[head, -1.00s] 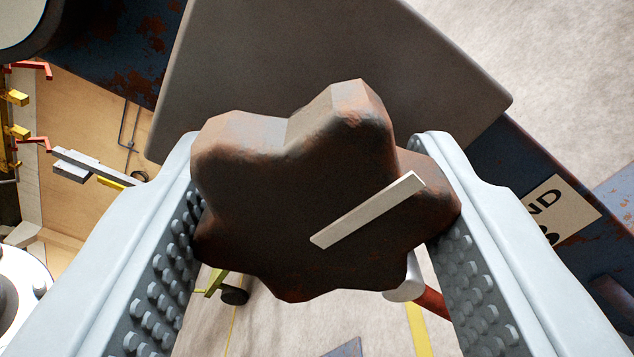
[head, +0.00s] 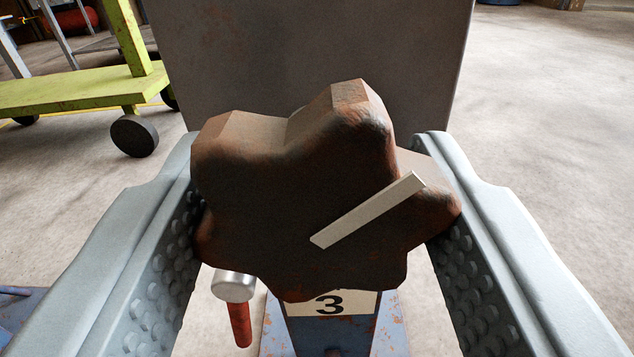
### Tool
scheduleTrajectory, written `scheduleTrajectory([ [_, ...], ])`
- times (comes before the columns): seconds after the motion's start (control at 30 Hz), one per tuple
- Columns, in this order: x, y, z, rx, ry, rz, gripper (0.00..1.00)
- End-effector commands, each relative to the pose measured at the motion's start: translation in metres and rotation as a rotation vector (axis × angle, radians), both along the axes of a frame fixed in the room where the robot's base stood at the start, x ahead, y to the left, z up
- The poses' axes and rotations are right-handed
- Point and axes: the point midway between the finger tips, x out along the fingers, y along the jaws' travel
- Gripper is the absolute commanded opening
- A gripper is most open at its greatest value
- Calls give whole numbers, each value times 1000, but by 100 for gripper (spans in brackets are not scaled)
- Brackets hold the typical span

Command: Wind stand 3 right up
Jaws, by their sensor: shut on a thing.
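A rusty brown lobed knob (head: 290,190) with a pale strip across its face fills the middle of the head view. My gripper (head: 322,215) is shut on the knob, one studded grey finger on each side of it. Behind and below the knob is a blue, rust-flecked stand (head: 335,335). A cream label (head: 365,304) on it shows the number 3; its upper part is hidden by the knob. A grey plate (head: 310,60) rises behind the knob, its top out of view.
A red-handled part with a metal end (head: 237,300) hangs below left of the knob. A yellow-green wheeled cart (head: 85,92) stands at the upper left. Open concrete floor (head: 545,110) lies to the right.

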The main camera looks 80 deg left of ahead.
Motion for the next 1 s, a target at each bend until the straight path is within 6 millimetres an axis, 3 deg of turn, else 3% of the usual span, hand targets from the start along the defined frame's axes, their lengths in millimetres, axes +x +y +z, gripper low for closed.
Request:
scheduleTrajectory([
  [0.5, 0, -1, -3, -135, -410, 0, 27],
  [1.0, 0, -2, -3, -189, -575, 0, 27],
])
